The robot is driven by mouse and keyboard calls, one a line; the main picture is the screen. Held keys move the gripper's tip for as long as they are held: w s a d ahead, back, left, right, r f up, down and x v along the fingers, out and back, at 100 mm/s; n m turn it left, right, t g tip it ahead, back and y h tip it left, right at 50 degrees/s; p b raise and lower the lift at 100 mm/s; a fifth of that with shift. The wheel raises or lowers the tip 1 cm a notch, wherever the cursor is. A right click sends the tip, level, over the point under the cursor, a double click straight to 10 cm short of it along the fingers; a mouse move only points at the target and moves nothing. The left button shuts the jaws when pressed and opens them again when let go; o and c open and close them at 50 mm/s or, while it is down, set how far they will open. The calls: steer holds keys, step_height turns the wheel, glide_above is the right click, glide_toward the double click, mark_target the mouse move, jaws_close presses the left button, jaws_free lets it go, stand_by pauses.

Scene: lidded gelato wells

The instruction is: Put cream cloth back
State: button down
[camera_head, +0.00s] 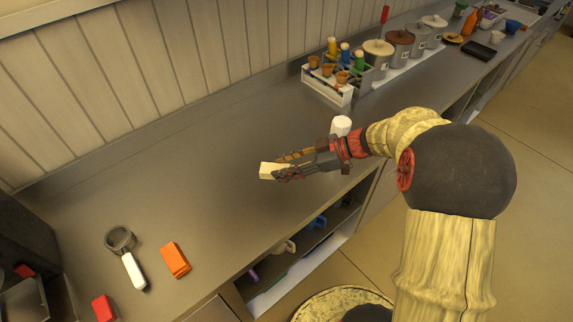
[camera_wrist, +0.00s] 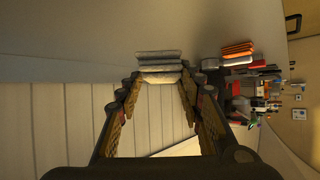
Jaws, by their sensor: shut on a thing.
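The cream cloth (camera_head: 272,171) is a small folded block held at the tips of my gripper (camera_head: 285,167). In the head view it is over the middle of the grey counter (camera_head: 190,190); I cannot tell how far above the counter it is. In the wrist view the folded cloth (camera_wrist: 160,68) shows as stacked pale layers between the two fingertips of my gripper (camera_wrist: 160,78). The fingers are shut on it from both sides. An orange folded cloth (camera_head: 175,260) lies on the counter at the lower left.
A scoop with a white handle (camera_head: 133,272) and a red block (camera_head: 103,308) lie near the orange cloth. A white rack (camera_head: 328,88) with cones and bottles stands at the back. Lidded wells (camera_head: 398,48) stand beyond it. A white cup (camera_head: 341,125) is close behind my gripper. The counter's left middle is clear.

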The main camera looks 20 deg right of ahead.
steer(key=shift+f+b, duration=0.15)
steer(key=shift+b, duration=0.7)
steer(key=b, duration=0.9)
glide_above(285, 193)
step_height(285, 193, down, 8)
steer(key=shift+r, duration=0.15)
steer(key=shift+f+b, duration=1)
steer(key=shift+b, duration=0.4)
stand_by(0.4)
steer(key=c, duration=1.5)
jaws_free()
steer(key=o, duration=0.5)
steer(key=shift+o, duration=0.2)
steer(key=shift+b+v, duration=0.3)
steer(key=shift+v, duration=3.7)
